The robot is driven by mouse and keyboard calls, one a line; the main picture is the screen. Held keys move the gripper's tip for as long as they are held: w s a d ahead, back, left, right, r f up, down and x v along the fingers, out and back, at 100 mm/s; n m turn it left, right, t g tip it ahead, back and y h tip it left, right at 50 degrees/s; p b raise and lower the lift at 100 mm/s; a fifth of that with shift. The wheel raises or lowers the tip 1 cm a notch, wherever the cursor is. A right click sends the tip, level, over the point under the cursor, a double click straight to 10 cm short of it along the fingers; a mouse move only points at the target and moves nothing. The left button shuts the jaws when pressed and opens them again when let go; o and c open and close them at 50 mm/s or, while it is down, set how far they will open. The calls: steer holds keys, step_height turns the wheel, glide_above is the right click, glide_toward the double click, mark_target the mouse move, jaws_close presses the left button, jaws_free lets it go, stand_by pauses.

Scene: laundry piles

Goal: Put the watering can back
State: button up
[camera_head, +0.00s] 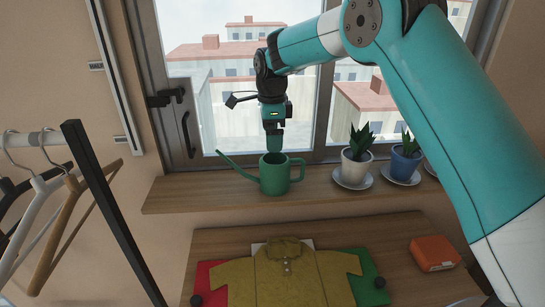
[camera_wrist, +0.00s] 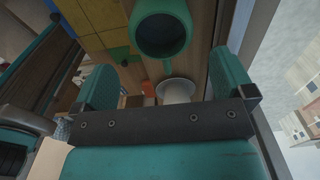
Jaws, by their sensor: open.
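The green watering can (camera_head: 274,180) stands upright on the wooden window shelf (camera_head: 215,192), its spout pointing left and its handle on the right. My gripper (camera_head: 274,142) hangs just above the can's open top, pointing down. In the wrist view the can (camera_wrist: 162,12) shows its round dark mouth beyond the fingers, and the open fingers (camera_wrist: 165,82) have nothing between them. The gap between fingertips and rim is hard to judge in the head view.
A white pot (camera_head: 356,167) and a blue pot (camera_head: 403,165) with plants stand on saucers to the right on the shelf. A folding board with a mustard shirt (camera_head: 285,275) and an orange box (camera_head: 433,253) lie on the table below. A clothes rack (camera_head: 100,200) stands left.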

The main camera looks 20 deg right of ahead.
steer(key=s+a+r+n+y, duration=0.1)
steer(key=s+r+n, duration=0.3)
steer(key=s+n, duration=0.25)
steer(key=s+a+r+n, duration=0.1)
steer(key=s+r+n, duration=0.4)
steer(key=s, duration=0.2)
steer(key=s+a+f+n+y, duration=0.1)
steer(key=s+n, duration=0.7)
steer(key=s, duration=0.4)
steer(key=s+a+f+n+y, duration=0.1)
steer(key=s+n+y, duration=0.1)
steer(key=s+n, duration=0.6)
steer(key=s, duration=0.5)
steer(key=shift+f+b, duration=0.2)
steer(key=shift+b, duration=0.1)
